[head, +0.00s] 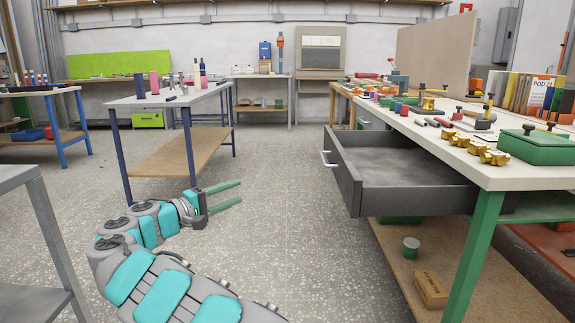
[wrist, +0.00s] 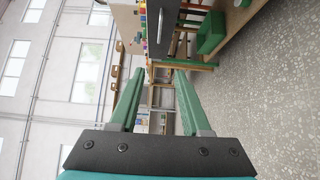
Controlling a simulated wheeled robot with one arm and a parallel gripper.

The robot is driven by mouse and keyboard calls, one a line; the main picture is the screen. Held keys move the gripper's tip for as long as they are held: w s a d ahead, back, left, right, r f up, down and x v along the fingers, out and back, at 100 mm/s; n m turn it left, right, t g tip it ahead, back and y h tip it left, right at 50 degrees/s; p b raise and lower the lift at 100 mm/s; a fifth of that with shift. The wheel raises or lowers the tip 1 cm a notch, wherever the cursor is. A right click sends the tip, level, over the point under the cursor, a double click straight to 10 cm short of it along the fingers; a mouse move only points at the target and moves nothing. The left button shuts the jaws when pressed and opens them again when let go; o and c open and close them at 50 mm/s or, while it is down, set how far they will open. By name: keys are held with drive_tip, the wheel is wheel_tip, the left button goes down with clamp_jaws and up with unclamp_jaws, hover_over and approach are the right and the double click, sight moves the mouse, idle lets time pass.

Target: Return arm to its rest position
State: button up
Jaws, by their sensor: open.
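My gripper (head: 226,196) is at the end of my teal and grey arm, low over the speckled floor in the head view. Its two green fingers are apart with nothing between them. The arm reaches out from the bottom of the picture, left of the open drawer. In the wrist view my gripper (wrist: 152,95) also shows open and empty, and the room appears turned on its side there.
A dark drawer (head: 400,190) stands pulled out from the white-topped workbench (head: 490,172) at the right. A table with blue legs (head: 175,98) stands behind the arm at the left. A grey table (head: 20,176) is at the left edge. The floor between is clear.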

drive_tip(key=s+d+r+m+g+h, duration=0.1)
drive_tip(key=s+d+r+m+g, duration=0.15)
drive_tip(key=d, duration=0.85)
drive_tip(key=s+d+r+m+g+h, duration=0.15)
drive_tip(key=d+g, duration=0.25)
drive_tip(key=d, duration=0.8)
drive_tip(key=s+d+f+m+g+y, duration=0.25)
drive_tip(key=s+d+g, duration=0.25)
drive_tip(key=s+d, duration=0.75)
drive_tip(key=s+d+f+m+g+y, duration=0.1)
drive_tip(key=s+d+f+y, duration=0.15)
drive_tip(key=s+f, duration=0.4)
drive_tip(key=s+d+f+m+g+y, duration=0.1)
drive_tip(key=s+d+f+g+y, duration=0.2)
drive_tip(key=s, duration=0.7)
drive_tip(key=s+a+f+y, duration=0.3)
drive_tip(key=s+a, duration=0.3)
drive_tip(key=s, duration=0.2)
drive_tip(key=s+a+f+y, duration=0.4)
drive_tip(key=s+a+f, duration=0.2)
drive_tip(key=s, duration=0.2)
drive_tip(key=shift+s+t, duration=0.35)
drive_tip(key=shift+t, duration=0.1)
